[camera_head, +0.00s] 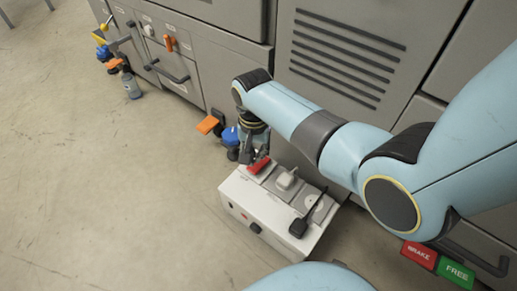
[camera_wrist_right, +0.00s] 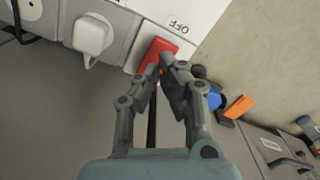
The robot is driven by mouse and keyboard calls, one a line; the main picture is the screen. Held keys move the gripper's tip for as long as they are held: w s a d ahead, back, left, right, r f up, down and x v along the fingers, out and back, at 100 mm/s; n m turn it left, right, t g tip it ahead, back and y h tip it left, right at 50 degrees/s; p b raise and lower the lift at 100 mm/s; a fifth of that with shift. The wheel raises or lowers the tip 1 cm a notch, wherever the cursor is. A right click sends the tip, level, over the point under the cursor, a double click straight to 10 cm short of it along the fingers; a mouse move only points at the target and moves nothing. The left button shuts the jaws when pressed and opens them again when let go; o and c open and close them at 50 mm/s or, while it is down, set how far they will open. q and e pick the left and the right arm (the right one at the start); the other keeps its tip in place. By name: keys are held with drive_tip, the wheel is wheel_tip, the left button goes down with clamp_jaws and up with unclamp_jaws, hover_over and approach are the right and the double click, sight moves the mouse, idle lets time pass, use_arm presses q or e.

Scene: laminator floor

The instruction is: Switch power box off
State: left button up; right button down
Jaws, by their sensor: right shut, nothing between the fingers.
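The power box (camera_head: 262,212) is a white box on the floor against the grey machine. Its top carries a red switch (camera_head: 259,165), a white plug (camera_head: 286,178) and a black plug (camera_head: 304,218). My left gripper is not in view.
Grey machine panels (camera_head: 190,60) rise behind the box. Blue and orange valve parts (camera_head: 209,125) stick out left of it. Red BRAKE (camera_head: 419,255) and green FREE (camera_head: 455,273) signs are at right. The floor at left is clear.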

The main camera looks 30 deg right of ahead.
sight(255, 166)
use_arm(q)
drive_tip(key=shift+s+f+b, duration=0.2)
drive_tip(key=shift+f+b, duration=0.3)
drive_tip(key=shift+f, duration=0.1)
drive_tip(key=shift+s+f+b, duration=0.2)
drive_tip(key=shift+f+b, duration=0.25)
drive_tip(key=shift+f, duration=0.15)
use_arm(e)
drive_tip(key=shift+f, duration=1.85)
wheel_tip(255, 166, up, 2)
drive_tip(key=shift+w+r+p, duration=0.1)
drive_tip(key=shift+r+p, duration=0.1)
drive_tip(key=shift+p, duration=0.9)
wheel_tip(255, 166, up, 5)
drive_tip(key=p, duration=0.4)
drive_tip(key=shift+f+p, duration=0.1)
drive_tip(key=shift+p, duration=0.3)
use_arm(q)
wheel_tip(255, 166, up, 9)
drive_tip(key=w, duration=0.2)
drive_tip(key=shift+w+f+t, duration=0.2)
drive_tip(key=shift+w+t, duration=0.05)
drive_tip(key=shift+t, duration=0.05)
use_arm(e)
drive_tip(key=shift+f, duration=0.1)
